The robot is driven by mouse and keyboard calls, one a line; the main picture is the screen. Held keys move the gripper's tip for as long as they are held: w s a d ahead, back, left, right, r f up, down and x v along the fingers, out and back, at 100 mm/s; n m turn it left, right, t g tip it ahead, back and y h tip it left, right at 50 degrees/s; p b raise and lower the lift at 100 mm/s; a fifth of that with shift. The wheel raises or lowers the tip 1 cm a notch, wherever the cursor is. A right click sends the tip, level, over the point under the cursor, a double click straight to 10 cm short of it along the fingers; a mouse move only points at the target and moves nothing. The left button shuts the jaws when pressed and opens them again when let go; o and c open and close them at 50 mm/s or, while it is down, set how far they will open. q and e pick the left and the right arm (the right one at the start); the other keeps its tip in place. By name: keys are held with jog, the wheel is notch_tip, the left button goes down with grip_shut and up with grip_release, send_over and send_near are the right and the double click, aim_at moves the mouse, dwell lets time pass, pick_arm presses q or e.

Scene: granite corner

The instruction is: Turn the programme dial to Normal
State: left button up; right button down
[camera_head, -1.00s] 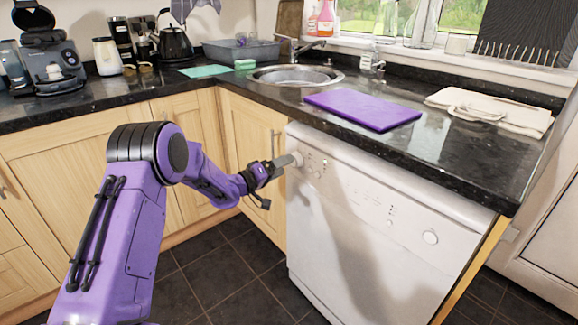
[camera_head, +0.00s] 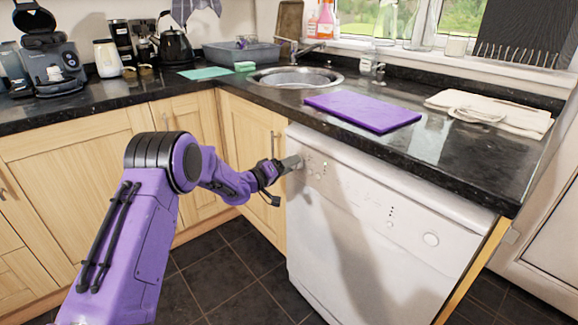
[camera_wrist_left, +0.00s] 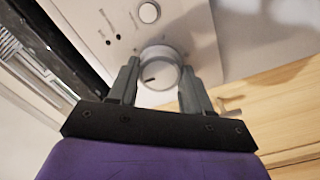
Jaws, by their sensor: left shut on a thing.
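The programme dial (camera_wrist_left: 160,72) is a round pale knob with a dark pointer mark, on the front panel of the white dishwasher (camera_head: 360,235). My left gripper (camera_head: 294,163) is at the upper left end of that panel and hides most of the dial in the head view. In the left wrist view its two grey fingers (camera_wrist_left: 157,80) stand on either side of the dial and are shut on it. The pointer mark points to the lower left in that view. The label Normal cannot be read. My right gripper is not in view.
A white button (camera_wrist_left: 149,12) and small dark indicators lie near the dial. The black worktop (camera_head: 440,150) overhangs the dishwasher and carries a purple board (camera_head: 363,110). Wooden cupboards (camera_head: 250,135) stand to the left.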

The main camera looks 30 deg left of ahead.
pick_arm(q)
jog(key=shift+m+b, duration=10)
jog(key=shift+m, duration=7.8)
jog(key=shift+r, duration=0.1)
